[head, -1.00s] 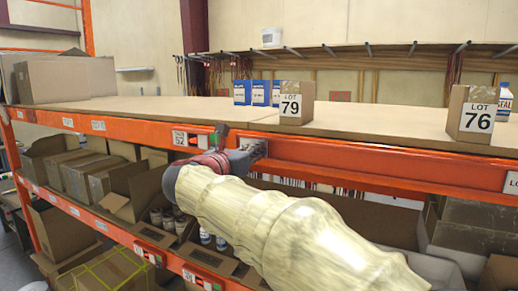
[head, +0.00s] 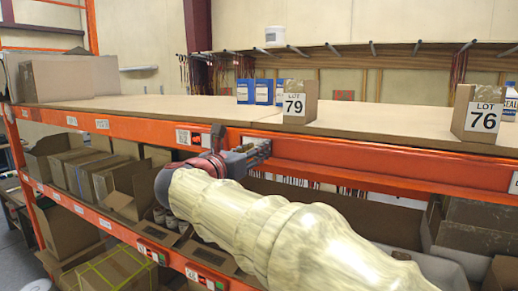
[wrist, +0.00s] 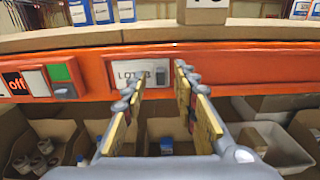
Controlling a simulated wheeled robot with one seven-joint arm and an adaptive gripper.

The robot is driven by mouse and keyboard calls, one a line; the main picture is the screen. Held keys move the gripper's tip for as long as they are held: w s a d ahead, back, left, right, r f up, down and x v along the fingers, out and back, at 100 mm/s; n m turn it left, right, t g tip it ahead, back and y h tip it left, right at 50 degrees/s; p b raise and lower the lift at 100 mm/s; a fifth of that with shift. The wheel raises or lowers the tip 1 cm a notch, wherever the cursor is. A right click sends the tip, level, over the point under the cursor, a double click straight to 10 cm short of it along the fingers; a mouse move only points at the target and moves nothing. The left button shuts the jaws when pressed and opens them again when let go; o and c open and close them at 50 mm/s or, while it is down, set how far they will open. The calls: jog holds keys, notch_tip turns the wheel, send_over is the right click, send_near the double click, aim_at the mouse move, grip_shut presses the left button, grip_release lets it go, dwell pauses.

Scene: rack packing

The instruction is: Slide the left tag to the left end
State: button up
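A pale label plate (wrist: 122,77) with "LOT" lettering is fixed to the orange beam in the wrist view. A small grey tag (wrist: 160,75) sits at its right end. The plate's other lettering is partly hidden by my left finger. My gripper (wrist: 159,74) is open, its two fingers apart and pointing at the beam, with the grey tag between their tips in the picture. I cannot tell whether either finger touches the tag. In the head view my gripper (head: 266,149) is at the front of the orange beam, below the LOT 79 carton (head: 299,102), and hides the plate.
Blue boxes (head: 263,92) and a LOT 76 carton (head: 484,113) stand on the shelf board above. Open cartons (wrist: 85,133) with bottles are below the beam.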

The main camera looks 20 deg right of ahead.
jog(key=v, duration=0.9)
jog(key=shift+s+a, duration=0.25)
